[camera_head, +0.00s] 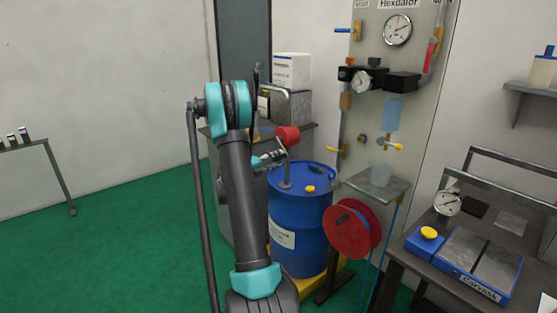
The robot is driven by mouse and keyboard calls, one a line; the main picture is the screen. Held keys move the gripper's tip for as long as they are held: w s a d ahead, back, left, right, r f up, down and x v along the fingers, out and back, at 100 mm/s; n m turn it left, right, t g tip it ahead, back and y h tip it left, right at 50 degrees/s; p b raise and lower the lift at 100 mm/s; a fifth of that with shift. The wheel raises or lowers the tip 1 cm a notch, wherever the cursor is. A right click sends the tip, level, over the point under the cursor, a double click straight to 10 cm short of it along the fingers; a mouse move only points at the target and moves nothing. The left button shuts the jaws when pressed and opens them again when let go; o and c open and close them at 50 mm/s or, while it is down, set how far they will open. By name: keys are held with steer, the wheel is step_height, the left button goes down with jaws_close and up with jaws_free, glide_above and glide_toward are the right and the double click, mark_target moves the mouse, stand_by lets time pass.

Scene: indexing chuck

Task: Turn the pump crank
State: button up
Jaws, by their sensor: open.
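A blue drum (297,213) stands upright right of my arm, with a pale label and a small yellow cap on its lid. A grey upright pipe (285,172) rises from its lid, with a red round part (287,136) above, seemingly the hand pump. I cannot make out the crank clearly; my arm and gripper cover part of this area. My gripper (277,157) is open, just below and left of the red part and above the drum's lid. I cannot tell whether it touches anything.
A red hose reel (352,230) stands right of the drum. Behind it is a tall panel (420,110) with gauges and valves. A dark bench (400,260) with a blue device fills the right front. Green floor (120,230) is clear on the left.

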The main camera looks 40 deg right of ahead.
steer(key=a, duration=1)
steer(key=shift+s+a, duration=0.4)
steer(key=shift+s, duration=0.05)
steer(key=shift+c, duration=0.6)
